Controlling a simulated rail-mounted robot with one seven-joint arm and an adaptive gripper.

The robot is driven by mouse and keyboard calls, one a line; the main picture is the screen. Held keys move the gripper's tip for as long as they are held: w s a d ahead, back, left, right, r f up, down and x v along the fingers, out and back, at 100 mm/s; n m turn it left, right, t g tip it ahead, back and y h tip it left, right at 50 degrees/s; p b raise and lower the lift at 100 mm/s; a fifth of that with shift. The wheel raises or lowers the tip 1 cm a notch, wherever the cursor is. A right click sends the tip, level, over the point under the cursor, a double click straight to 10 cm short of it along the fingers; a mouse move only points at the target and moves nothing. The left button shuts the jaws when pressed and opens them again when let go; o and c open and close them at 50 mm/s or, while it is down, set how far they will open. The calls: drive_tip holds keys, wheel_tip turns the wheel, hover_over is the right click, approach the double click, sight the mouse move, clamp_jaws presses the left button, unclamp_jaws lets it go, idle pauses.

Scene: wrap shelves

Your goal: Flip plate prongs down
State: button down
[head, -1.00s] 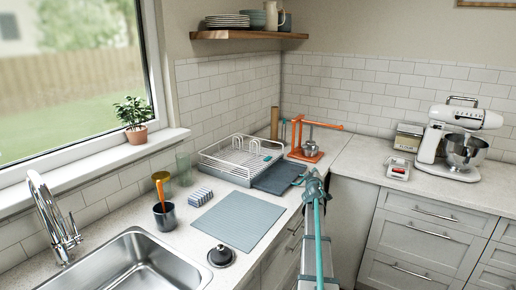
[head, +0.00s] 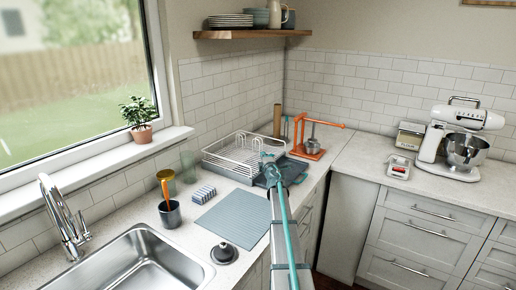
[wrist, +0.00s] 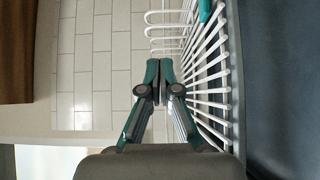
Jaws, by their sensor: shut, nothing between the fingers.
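The dish rack (head: 212,161) is a white wire rack on the counter in the corner.
A dark mat (head: 298,168) lies right of the rack, with an orange press (head: 312,146) behind it. A blue-grey mat (head: 232,216), a striped sponge (head: 204,194) and a dark cup (head: 170,213) stand nearer the sink (head: 140,262). A wooden shelf (head: 245,35) hangs above.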

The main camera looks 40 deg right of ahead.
sight(260, 142)
drive_tip(key=p+x, duration=0.1)
drive_tip(key=x, duration=0.9)
drive_tip(key=shift+w+d+r+p, duration=0.15)
drive_tip(key=shift+d+r+p, duration=0.35)
drive_tip(key=shift+p, duration=0.35)
idle(0.6)
drive_tip(key=shift+d+r+p, duration=0.15)
drive_tip(key=shift+d+p, duration=0.1)
drive_tip(key=shift+p, duration=0.1)
drive_tip(key=shift+w+d+r+p, duration=0.3)
drive_tip(key=shift+d+r+p, duration=0.1)
drive_tip(key=shift+d+p, duration=0.35)
drive_tip(key=shift+w+d+r+p, duration=0.1)
drive_tip(key=shift+w+d+p, duration=0.1)
drive_tip(key=shift+d+p, duration=0.3)
drive_tip(key=shift+w+d+r+p, duration=0.1)
drive_tip(key=shift+w+d+p, duration=0.1)
drive_tip(key=shift+d+p, duration=0.25)
drive_tip(key=shift+w+d+f+p, duration=0.1)
drive_tip(key=shift+w+d+p, duration=0.15)
drive_tip(key=shift+d, duration=0.4)
